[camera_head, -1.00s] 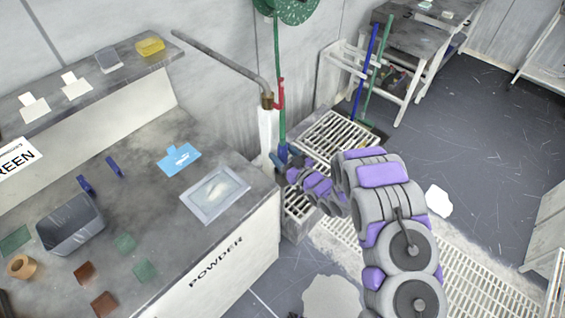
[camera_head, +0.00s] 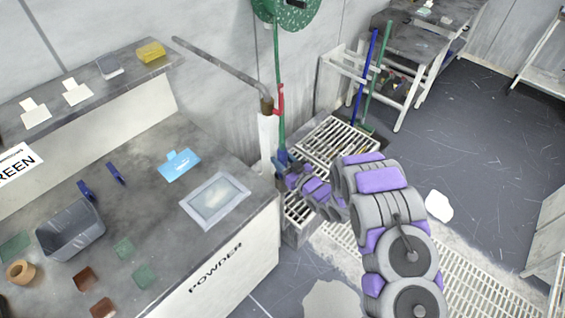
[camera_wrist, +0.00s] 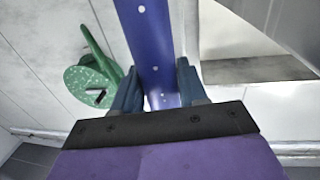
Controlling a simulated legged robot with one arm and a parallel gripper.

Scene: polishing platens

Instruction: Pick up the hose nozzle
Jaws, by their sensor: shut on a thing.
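The hose nozzle is the blue piece (camera_head: 282,154) at the lower end of the green hose (camera_head: 278,62), beside the corner of the powder bench. In the wrist view the blue nozzle (camera_wrist: 145,35) is a long body with pale dots, running up between my two dark blue fingers. My gripper (camera_wrist: 156,88) is shut on it, with one finger on each side. In the head view my gripper (camera_head: 281,165) is small and partly merges with the nozzle, and my arm reaches it from the lower right.
A green speckled reel (camera_head: 287,10) hangs on the wall above; it also shows in the wrist view (camera_wrist: 92,82). A bent pipe (camera_head: 225,68) and a red piece (camera_head: 281,98) are close by. The powder bench (camera_head: 235,262) stands left, a grated basin (camera_head: 338,138) right.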

